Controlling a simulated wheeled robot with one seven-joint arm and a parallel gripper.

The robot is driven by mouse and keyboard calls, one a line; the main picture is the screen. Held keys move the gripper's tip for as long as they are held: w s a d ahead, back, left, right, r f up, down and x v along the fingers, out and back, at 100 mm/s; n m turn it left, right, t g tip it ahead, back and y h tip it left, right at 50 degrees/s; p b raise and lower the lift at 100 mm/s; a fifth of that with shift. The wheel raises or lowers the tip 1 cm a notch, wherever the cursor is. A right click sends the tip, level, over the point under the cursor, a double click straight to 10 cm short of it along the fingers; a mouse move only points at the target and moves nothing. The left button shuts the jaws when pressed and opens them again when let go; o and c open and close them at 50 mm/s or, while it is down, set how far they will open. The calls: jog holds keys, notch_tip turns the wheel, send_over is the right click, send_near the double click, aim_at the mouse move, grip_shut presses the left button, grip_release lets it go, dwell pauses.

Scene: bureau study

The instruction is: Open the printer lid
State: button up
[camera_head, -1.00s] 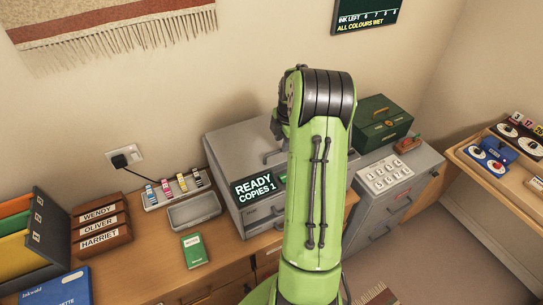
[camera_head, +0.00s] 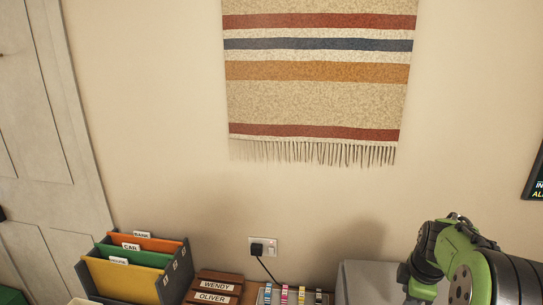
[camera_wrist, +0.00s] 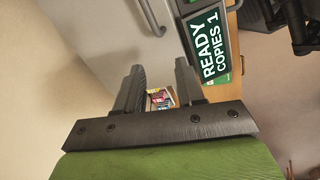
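The grey printer (camera_head: 358,285) shows only its left top part at the lower right of the head view, partly hidden behind my arm. In the wrist view its pale grey surface (camera_wrist: 95,35) fills the upper left, with a bar handle (camera_wrist: 151,18) on it. Beside the handle is the printer's display (camera_wrist: 212,50), reading "READY COPIES 1". My gripper (camera_wrist: 160,70) is open and empty, its two fingers apart below the handle in the picture. I see no contact with the handle. The gripper is not visible in the head view.
A tray of ink cartridges (camera_head: 292,296) stands left of the printer, beside name-labelled boxes (camera_head: 213,289) and a folder rack (camera_head: 130,268). A plug sits in the wall socket (camera_head: 262,247). A striped hanging (camera_head: 315,90) covers the wall above.

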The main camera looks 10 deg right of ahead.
jog(key=s+a+r+m, duration=0.4)
jog(key=a+r, duration=0.3)
jog(key=a, duration=0.5)
jog(key=s+a+r+m+t+y, duration=0.1)
jog(key=s+a+m+t, duration=0.2)
jog(key=s+a+m, duration=0.4)
jog(key=s+a, duration=0.5)
jog(key=s, duration=0.3)
jog(key=shift+a+r+m, duration=0.4)
